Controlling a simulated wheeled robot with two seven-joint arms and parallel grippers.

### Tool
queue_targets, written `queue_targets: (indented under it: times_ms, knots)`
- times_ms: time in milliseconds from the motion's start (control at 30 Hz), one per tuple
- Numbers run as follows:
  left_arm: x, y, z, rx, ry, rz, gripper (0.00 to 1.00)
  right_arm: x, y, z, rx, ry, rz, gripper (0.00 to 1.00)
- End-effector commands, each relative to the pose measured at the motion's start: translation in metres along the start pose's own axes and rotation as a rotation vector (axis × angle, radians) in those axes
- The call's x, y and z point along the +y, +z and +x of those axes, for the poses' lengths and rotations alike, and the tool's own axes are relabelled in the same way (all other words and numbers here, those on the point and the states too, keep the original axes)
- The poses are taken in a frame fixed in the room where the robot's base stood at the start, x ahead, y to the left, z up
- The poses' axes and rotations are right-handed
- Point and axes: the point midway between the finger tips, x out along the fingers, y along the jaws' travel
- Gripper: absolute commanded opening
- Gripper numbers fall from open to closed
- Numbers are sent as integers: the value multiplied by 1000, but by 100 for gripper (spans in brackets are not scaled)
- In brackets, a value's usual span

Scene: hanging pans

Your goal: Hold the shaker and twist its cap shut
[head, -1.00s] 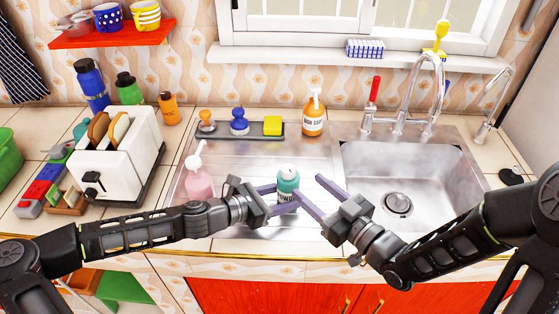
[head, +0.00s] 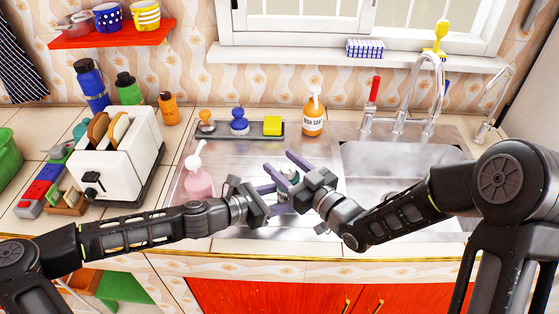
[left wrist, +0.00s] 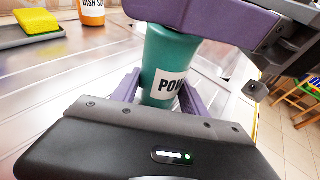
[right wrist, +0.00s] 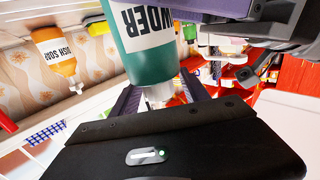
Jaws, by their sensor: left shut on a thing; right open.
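The right gripper is open, with a finger on each side of the cap; contact cannot be told. In the head view the two grippers hide most of the shaker.
A pink pump bottle (head: 199,184) stands close left of the left gripper. Behind are a tray with brushes and a yellow sponge (head: 272,125), and an orange dish soap bottle (head: 313,118). The sink (head: 390,170) lies to the right, a toaster (head: 118,150) to the left.

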Motion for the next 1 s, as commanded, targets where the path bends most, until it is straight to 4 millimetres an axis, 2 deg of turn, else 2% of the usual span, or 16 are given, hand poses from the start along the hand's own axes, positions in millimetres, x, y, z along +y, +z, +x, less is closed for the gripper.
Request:
queue_targets:
  times_ms: [133,467,1000]
  knots:
    - [1,-1,0,1,2,0,9,0,0,14,1,-1,0,53]
    - [1,-1,0,1,2,0,9,0,0,16,0,0,0,53]
    - [1,-1,0,1,2,0,9,0,0,16,0,-1,0,8]
